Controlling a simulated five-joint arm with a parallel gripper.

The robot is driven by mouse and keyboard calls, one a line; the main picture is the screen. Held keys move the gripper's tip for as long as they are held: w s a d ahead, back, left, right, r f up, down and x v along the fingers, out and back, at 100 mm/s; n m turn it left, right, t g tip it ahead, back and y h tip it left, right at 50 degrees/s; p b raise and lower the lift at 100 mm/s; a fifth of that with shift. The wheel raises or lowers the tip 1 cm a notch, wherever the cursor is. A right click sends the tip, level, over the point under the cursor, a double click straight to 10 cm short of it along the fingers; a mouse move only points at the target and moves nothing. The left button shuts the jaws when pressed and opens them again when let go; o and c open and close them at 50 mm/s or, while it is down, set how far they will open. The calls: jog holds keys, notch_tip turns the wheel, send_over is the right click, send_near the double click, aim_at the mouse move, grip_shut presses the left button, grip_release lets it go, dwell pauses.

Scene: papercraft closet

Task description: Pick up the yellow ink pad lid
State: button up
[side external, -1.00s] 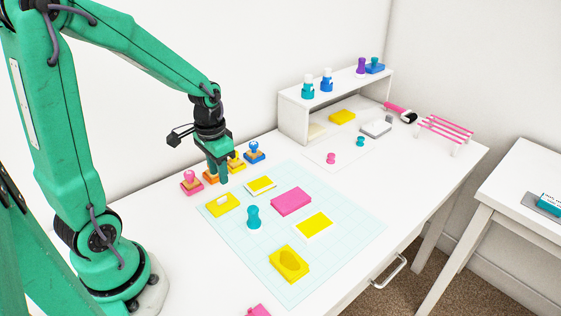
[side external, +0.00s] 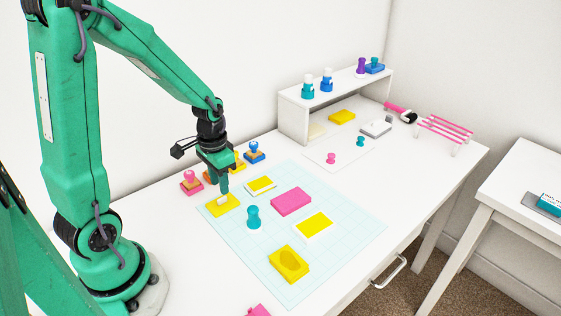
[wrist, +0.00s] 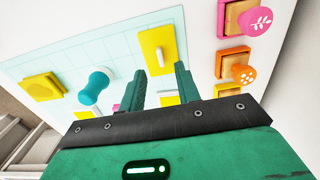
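A flat yellow block with a raised white bar, which looks like the yellow ink pad lid (side external: 213,209), lies on the near-left part of the cutting mat (side external: 330,265). The lid (wrist: 152,38) also shows top centre in the wrist view. My gripper (side external: 223,192) is low over the lid's back edge in the side view. In the wrist view my gripper (wrist: 160,68) is open and empty, its two fingers apart and pointing at the lid near the white bar. I cannot tell whether the fingertips touch the lid.
Handled stamps stand behind the gripper, including a pink one (side external: 191,184) and a blue one (side external: 254,152). A teal stamp (side external: 254,217), a pink block (side external: 291,202), yellow-topped white pads (side external: 314,225) and a yellow block with an oval hollow (side external: 289,264) are on the mat.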

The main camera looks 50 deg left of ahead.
aim_at(222, 198)
jog(key=shift+f, duration=0.15)
jog(key=shift+f, duration=2.45)
grip_shut()
